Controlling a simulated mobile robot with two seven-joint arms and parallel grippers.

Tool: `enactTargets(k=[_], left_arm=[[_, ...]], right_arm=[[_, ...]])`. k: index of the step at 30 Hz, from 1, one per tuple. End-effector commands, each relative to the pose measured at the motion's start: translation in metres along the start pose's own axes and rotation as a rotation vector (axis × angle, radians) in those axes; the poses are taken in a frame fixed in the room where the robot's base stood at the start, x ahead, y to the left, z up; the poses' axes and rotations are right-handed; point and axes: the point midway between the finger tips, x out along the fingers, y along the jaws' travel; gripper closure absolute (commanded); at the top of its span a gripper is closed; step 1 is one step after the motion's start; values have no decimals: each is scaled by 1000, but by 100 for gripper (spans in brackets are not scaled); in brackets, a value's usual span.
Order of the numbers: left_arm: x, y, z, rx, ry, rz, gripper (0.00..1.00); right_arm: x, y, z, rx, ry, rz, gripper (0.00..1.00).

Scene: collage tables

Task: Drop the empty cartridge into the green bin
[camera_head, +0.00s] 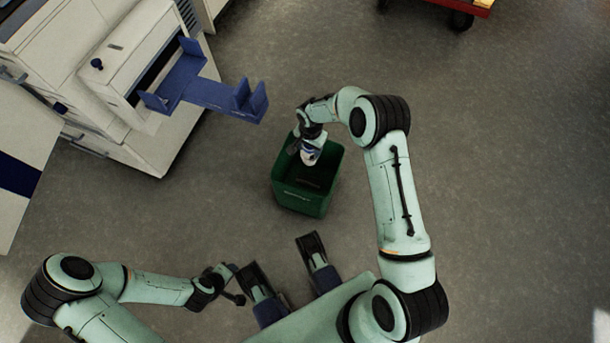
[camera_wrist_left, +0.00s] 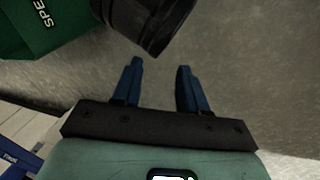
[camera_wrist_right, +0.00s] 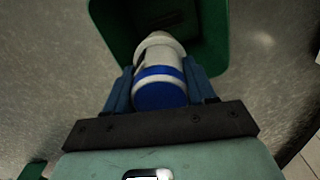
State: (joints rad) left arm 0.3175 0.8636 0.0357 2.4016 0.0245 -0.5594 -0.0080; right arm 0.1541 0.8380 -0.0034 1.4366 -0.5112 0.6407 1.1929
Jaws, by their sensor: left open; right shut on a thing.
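The white cartridge with a blue band and blue end (camera_wrist_right: 160,88) is between the blue fingers of my right gripper (camera_wrist_right: 159,78), which is shut on it. In the head view the cartridge (camera_head: 310,154) hangs over the opening of the green bin (camera_head: 303,203), with my right gripper (camera_head: 309,143) above it. The bin's wall (camera_wrist_right: 216,42) shows beyond the cartridge in the right wrist view. My left gripper (camera_wrist_left: 157,70) is open and empty, low and to the left of the bin in the head view; the bin (camera_wrist_left: 45,35) shows at the upper left of its wrist view.
A white machine (camera_head: 135,75) with a blue tray (camera_head: 205,92) sticking out stands at the upper left. A red cart (camera_head: 468,6) is at the top right edge. The grey floor (camera_head: 520,170) on the right is clear.

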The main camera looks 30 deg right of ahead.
Motion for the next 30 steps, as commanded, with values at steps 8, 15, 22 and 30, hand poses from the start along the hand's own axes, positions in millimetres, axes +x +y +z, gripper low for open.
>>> enactTargets(k=[8, 15, 22, 30], left_arm=[[17, -6, -21, -5, 61, -5, 57], [34, -20, -16, -19, 43, -27, 57], [35, -23, -15, -22, 39, -31, 57], [35, -22, -15, -22, 39, -31, 57]], right_arm=[[28, 0, 0, -3, 0, 0, 81], [53, 0, 0, -4, 0, 0, 81], [55, 0, 0, -4, 1, -1, 81], [55, 0, 0, -5, 1, -1, 15]])
